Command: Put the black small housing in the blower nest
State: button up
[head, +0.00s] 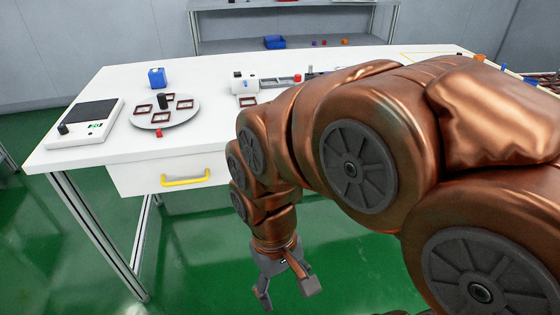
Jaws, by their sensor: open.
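My gripper (286,294) hangs open and empty over the green floor in front of the table, below its top. A small black upright piece (163,101) is on the round grey plate (181,119) among several dark red frames. Another small black piece (63,129) is at the front left corner of the white scale-like device (85,121). I cannot tell which of them is the black small housing. A white machine (244,83), possibly the blower, stands mid-table with a dark red frame (247,101) before it, perhaps its nest; the frame looks empty.
The white table (215,150) has a drawer with a yellow handle (185,178). A blue block (157,77) stands behind the round plate, and a small red piece (158,133) lies in front. My arm hides the table's right part. A blue bin (275,42) is on the back shelf.

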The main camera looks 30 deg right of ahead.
jog(key=w+d+r+m+t+p, duration=0.1)
jog(key=w+d+r+m+p, duration=0.45)
jog(key=w, duration=0.45)
jog(key=w+d+r+m+p, duration=0.4)
jog(key=w+d+r+m, duration=0.15)
jog(key=w, duration=0.45)
jog(key=w+d+r+m+t+p, duration=0.1)
jog(key=w+d+r+m+p, duration=0.45)
jog(key=w, duration=0.45)
jog(key=shift+w+d+f+m+t+p, duration=0.2)
jog(key=shift+w+d+m+p, duration=1)
jog(key=shift+w+d, duration=0.7)
jog(key=shift+w+d+f+m+t+p, duration=0.15)
jog(key=shift+w+d+m+p, duration=0.65)
jog(key=shift+w+d+m, duration=0.95)
jog(key=shift+n, duration=0.3)
jog(key=shift+s+a+f+p, duration=0.1)
jog(key=shift+f+p, duration=0.35)
jog(key=shift+f, duration=0.65)
jog(key=shift+s+a+f+p, duration=0.1)
jog(key=shift+f+p, duration=0.35)
jog(key=shift+f, duration=0.65)
jog(key=shift+d+f, duration=0.1)
jog(key=shift+f, duration=0.35)
jog(key=c, duration=1)
